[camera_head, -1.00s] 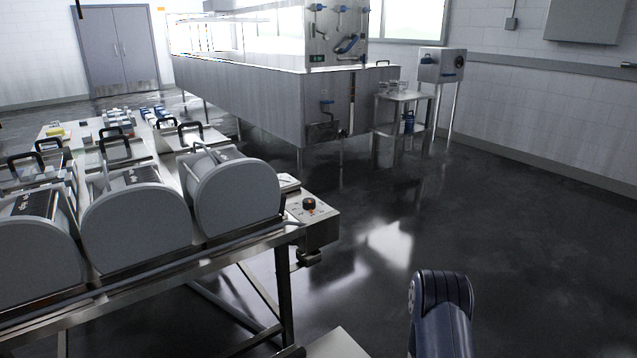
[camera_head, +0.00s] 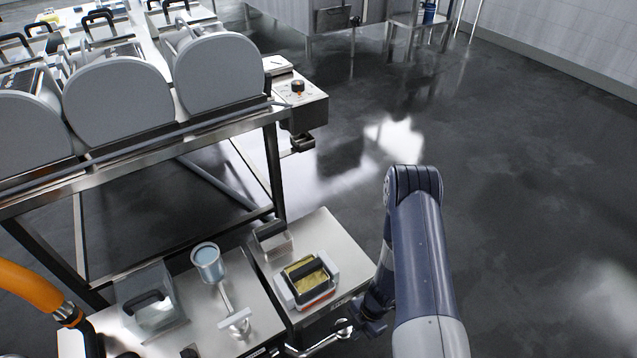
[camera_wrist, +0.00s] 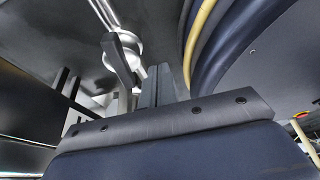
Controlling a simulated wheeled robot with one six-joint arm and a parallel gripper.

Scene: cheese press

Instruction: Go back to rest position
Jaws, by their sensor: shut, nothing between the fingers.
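In the wrist view my gripper (camera_wrist: 157,86) has its two narrow grey fingers side by side with no gap showing. It is shut and holds nothing. A round silver fitting with a dark lever (camera_wrist: 122,58) shows just beyond and left of the fingers; I cannot tell whether they touch. In the head view my dark blue arm (camera_head: 420,250) is bent, its elbow raised over the floor. Its lower part reaches down beside the right edge of the metal worktop, and the fingertips cannot be made out there.
The worktop (camera_head: 345,245) carries a yellow-filled mould (camera_head: 308,277), a blue-topped cup (camera_head: 208,262) and a clear box with a black handle (camera_head: 150,308). A bent steel pipe (camera_head: 318,343) sits by its front edge. The press table with drums (camera_head: 118,100) stands at left. Floor at right is clear.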

